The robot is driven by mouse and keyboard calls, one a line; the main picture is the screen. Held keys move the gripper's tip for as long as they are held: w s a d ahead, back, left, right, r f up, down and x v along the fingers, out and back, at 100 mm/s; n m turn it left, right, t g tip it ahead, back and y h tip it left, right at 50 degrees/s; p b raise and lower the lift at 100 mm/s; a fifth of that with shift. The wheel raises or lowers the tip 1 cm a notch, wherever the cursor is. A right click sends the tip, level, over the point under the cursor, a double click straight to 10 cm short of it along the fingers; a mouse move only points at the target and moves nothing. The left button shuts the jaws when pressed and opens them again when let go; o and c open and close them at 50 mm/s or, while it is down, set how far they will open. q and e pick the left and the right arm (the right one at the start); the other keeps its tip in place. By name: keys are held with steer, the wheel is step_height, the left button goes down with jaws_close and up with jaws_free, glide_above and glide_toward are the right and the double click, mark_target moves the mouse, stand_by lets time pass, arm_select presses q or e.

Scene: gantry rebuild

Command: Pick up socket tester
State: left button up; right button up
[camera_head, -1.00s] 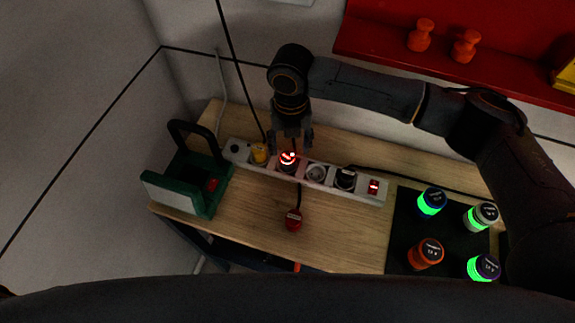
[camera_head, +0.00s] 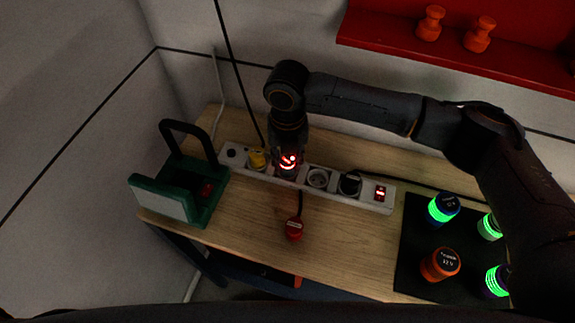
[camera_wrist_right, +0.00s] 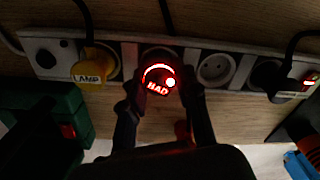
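The socket tester (camera_head: 288,161), a small round device glowing red, is plugged into a socket of the white power strip (camera_head: 333,189). In the right wrist view the tester (camera_wrist_right: 158,80) shows a lit arc, a bright dot and the word "BAD". My right gripper (camera_head: 287,158) is down at the tester, with one finger on each side of it. In the right wrist view the fingertips (camera_wrist_right: 161,88) are close against its sides; I cannot tell whether they press on it. My left gripper is not in view.
A yellow "LAMP" plug (camera_head: 257,158) sits just left of the tester, and a black plug (camera_head: 349,184) farther right. A red plug (camera_head: 294,229) lies in front. A green box with a black handle (camera_head: 205,204) stands left.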

jaws_close()
steer(key=shift+w+r+b, duration=0.1)
steer(key=shift+r+b, duration=0.4)
steer(key=shift+r, duration=0.1)
steer(key=s+r+b, duration=0.3)
steer(key=s+r, duration=0.9)
steer(key=s, duration=0.1)
steer(key=w+d+f+m+p, duration=0.1)
steer(key=w+d+f, duration=0.1)
steer(key=w+f, duration=0.1)
steer(key=w+d+f+m+p, duration=0.2)
steer(key=w+f, duration=0.2)
steer(key=f, duration=0.1)
steer(key=w+d+f+m+p, duration=0.1)
steer(key=w+d+f, duration=0.2)
steer(key=f, duration=0.1)
steer(key=shift+w+m, duration=0.3)
